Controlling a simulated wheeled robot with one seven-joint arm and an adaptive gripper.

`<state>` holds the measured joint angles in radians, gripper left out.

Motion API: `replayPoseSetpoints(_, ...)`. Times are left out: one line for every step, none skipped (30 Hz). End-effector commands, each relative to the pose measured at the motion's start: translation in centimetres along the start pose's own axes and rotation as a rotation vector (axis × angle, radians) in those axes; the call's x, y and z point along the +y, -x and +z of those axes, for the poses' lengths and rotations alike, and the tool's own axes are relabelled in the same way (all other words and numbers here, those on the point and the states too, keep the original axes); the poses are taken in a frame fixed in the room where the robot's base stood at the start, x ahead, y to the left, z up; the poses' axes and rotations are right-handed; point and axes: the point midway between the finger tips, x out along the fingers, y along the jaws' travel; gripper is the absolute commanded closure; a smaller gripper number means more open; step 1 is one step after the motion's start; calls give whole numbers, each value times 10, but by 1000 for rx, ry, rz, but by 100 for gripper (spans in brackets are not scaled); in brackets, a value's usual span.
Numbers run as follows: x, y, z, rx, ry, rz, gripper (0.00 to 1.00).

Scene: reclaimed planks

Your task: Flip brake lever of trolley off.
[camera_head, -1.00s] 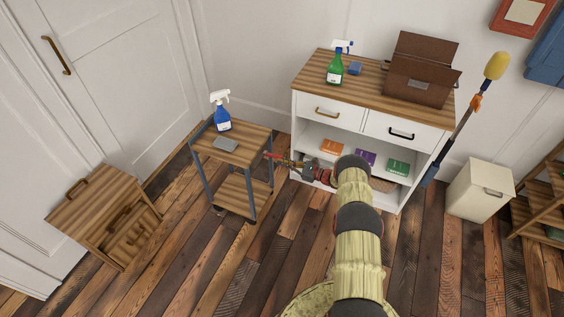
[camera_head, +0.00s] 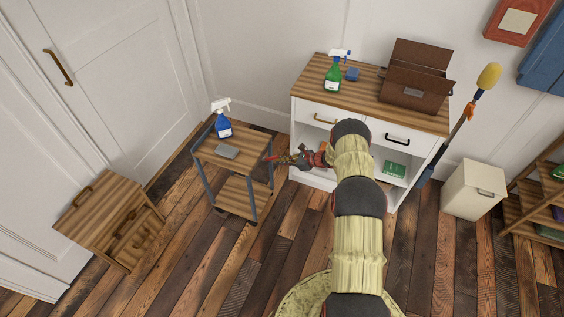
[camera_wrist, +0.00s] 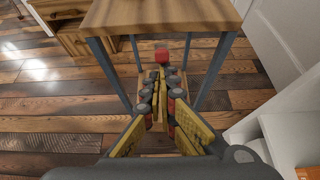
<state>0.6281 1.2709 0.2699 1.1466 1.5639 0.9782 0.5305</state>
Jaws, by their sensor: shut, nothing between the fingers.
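The trolley (camera_head: 245,152) is a small two-shelf wooden cart with blue-grey legs. Its top edge (camera_wrist: 165,20) and legs fill the upper wrist view. A red block (camera_wrist: 162,54), seemingly the brake lever's end, shows just below the top's near edge; it also appears as a red spot in the head view (camera_head: 269,158). My gripper (camera_wrist: 161,74) is shut and empty, its fingertips pointing at the red block and just short of it or touching; I cannot tell which. In the head view my gripper (camera_head: 279,158) is at the trolley's right side. The rest of the lever is hidden.
A blue spray bottle (camera_head: 222,124) and a grey item (camera_head: 227,151) stand on the trolley top. A white cabinet (camera_head: 301,143) is close to the right. A small wooden drawer unit (camera_head: 92,215) stands left. The plank floor in front is clear.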

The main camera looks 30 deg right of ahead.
Motion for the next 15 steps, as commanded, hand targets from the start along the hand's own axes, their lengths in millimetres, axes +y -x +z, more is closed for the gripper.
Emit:
replayPoseSetpoints(1, 1, 10, 43, 4, 2, 100)
replayPoseSetpoints(1, 1, 13, 71, 4, 2, 100)
replayPoseSetpoints(1, 1, 16, 110, 5, 2, 100)
replayPoseSetpoints(0, 1, 19, 138, 5, 1, 100)
replayPoseSetpoints(0, 1, 22, 167, 6, 1, 100)
replayPoseSetpoints(0, 0, 25, 205, 6, 1, 100)
replayPoseSetpoints(0, 0, 28, 234, 6, 1, 100)
replayPoseSetpoints(0, 0, 30, 261, 7, 1, 100)
replayPoseSetpoints(0, -1, 33, 296, 6, 1, 100)
replayPoseSetpoints(1, -2, 34, 319, 5, 2, 100)
replayPoseSetpoints(1, -2, 36, 343, 5, 2, 100)
replayPoseSetpoints(1, -3, 38, 372, 5, 1, 100)
replayPoseSetpoints(0, -4, 40, 393, 5, 1, 100)
replayPoseSetpoints(0, -4, 42, 414, 6, 1, 100)
replayPoseSetpoints(1, -6, 44, 440, 6, 2, 100)
